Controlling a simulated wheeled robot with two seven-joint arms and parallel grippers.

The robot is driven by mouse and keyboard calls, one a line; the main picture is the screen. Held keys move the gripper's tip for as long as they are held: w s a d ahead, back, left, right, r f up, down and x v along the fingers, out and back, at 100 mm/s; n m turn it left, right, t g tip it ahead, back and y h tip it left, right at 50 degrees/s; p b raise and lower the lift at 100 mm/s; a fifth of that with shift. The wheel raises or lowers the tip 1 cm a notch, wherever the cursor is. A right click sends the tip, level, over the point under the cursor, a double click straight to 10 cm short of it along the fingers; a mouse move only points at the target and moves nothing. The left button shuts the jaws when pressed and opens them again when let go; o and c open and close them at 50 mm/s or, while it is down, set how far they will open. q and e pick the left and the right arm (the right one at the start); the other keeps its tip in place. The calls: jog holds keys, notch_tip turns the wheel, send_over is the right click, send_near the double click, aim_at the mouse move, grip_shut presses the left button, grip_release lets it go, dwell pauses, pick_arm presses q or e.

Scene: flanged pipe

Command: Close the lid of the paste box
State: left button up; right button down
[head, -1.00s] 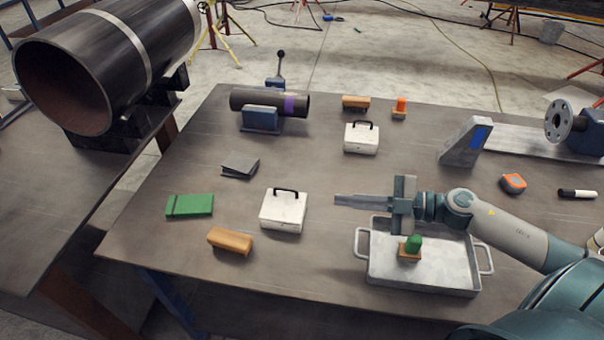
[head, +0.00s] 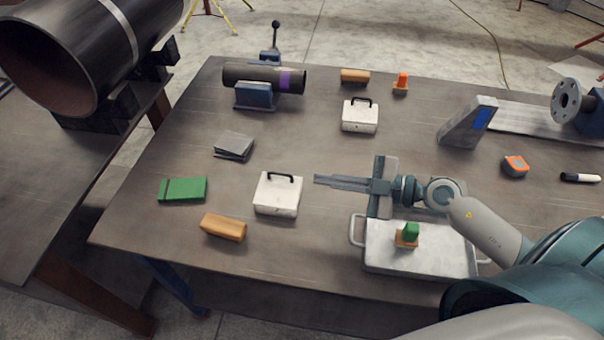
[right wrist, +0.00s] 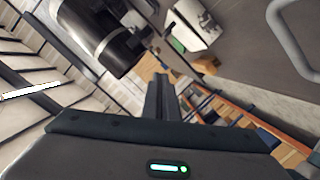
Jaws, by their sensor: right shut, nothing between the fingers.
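Two white boxes with black handles stand on the table: a near one (head: 278,196) at centre and a far one (head: 360,118) behind it. I cannot tell which is the paste box. Both tops look down or nearly so; a small gap is too fine to judge. My right gripper (head: 316,180) comes in from the right, shut and empty, its fingertips just right of the near box and apart from it in the picture. My left gripper is not in view.
A metal tray (head: 380,262) with a green-topped orange piece (head: 408,235) lies below my right arm. An orange-brown block (head: 223,227), a green case (head: 183,190) and grey plates (head: 233,146) lie left of the near box. A clamped pipe (head: 264,78) stands behind.

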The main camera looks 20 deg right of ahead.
jog(key=x, duration=0.2)
jog(key=p, duration=0.3)
send_over(292, 185)
jog(key=s+a, duration=0.2)
jog(key=s, duration=0.1)
jog(key=shift+w+f, duration=0.25)
jog(key=shift+f, duration=0.3)
jog(key=f, duration=0.1)
jog(key=w+f, duration=0.1)
jog(key=d+f, duration=0.1)
jog(key=shift+w+b, duration=0.3)
jog(key=shift+w+d+f, duration=0.15)
jog(key=shift+w+f, duration=0.05)
jog(key=shift+f, duration=0.1)
jog(key=shift+w+d+f+p, duration=0.2)
jog(key=shift+w+f+p, duration=0.1)
jog(key=shift+f, duration=0.1)
jog(key=shift+s+f, duration=0.1)
jog(key=shift+f, duration=0.1)
jog(key=shift+d+f, duration=0.1)
